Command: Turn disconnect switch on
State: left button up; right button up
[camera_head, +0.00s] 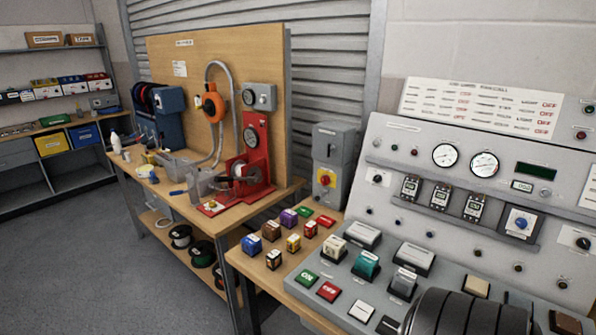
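A tall grey switch box (334,160) stands at the back of the bench, between the wooden board and the sloped control panel. On its lower front is a red rotary knob on a yellow plate (325,181), which looks like the disconnect switch. A small dark slot or lever shows higher on the box. The knob's exact position is too small to read. No gripper fingers show in this view. A dark ribbed rounded shape (465,313) at the bottom edge covers part of the panel's front; I cannot tell what it is.
A grey control panel (408,150) with gauges, breakers and knobs fills the right. Several coloured blocks (270,231) and green and red plates lie on the bench before the switch box. A wooden workbench (236,222) with a red machine (247,160) stands to the left.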

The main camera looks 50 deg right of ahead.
aim_at(325, 180)
jog(key=u, duration=0.05)
jog(key=i, duration=1.6)
jog(key=z, duration=3.55)
